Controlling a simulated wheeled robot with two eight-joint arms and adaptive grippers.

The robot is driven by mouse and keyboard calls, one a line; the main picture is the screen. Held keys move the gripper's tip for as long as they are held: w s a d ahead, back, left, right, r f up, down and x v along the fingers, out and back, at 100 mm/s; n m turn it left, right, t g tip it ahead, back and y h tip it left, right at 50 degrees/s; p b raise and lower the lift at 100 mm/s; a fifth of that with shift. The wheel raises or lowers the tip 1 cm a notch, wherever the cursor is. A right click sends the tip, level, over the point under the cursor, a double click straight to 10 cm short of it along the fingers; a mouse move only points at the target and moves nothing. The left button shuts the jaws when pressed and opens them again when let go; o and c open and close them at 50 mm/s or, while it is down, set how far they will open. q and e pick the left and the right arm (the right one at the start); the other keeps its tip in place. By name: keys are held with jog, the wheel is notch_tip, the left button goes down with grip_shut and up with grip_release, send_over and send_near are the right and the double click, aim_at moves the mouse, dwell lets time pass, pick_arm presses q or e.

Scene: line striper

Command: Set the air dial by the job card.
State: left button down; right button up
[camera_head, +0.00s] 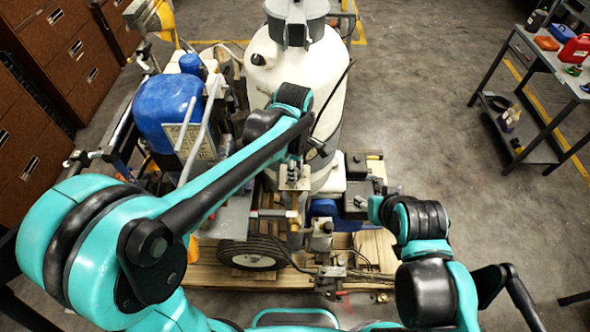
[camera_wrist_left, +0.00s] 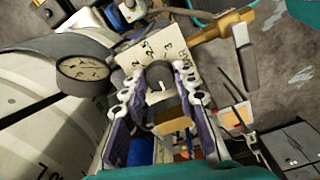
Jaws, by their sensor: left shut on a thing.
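The air dial is a dark round knob (camera_wrist_left: 159,75) on a pale plate (camera_wrist_left: 133,56) in the left wrist view. The plate carries the marks 2, 2.5, 3 and what looks like BAR. A short pale mark shows on the knob's lower edge in that view; its exact reading is unclear. My left gripper (camera_wrist_left: 158,84) has its purple-padded fingers on either side of the knob, shut on it. In the head view my left gripper (camera_head: 296,163) is small and partly hidden by my arm. I cannot make out the job card.
A round gauge (camera_wrist_left: 83,68) sits close beside the plate, with a brass-coloured fitting (camera_wrist_left: 215,33) on the other side. The striper's white tank (camera_head: 330,75) and blue engine cover (camera_head: 165,110) crowd my left arm. Open floor and a grey bench (camera_head: 530,55) lie right.

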pick_arm(q)
jog(key=m+b, duration=0.1)
jog(key=m, duration=0.3)
jog(key=shift+m, duration=0.3)
jog(key=m+b, duration=0.1)
jog(key=m, duration=0.2)
jog(key=shift+m, duration=0.3)
jog(key=m+b, duration=0.1)
jog(key=m, duration=0.3)
jog(key=shift+w+m, duration=0.1)
jog(key=shift+m, duration=0.2)
jog(key=m, duration=0.4)
jog(key=shift+b, duration=0.35)
jog(key=m, duration=0.5)
jog(key=shift+g+b, duration=0.3)
jog(key=m, duration=0.4)
jog(key=shift+m, duration=0.3)
jog(key=m, duration=0.4)
jog(key=shift+b, duration=0.35)
jog(key=shift+m, duration=2)
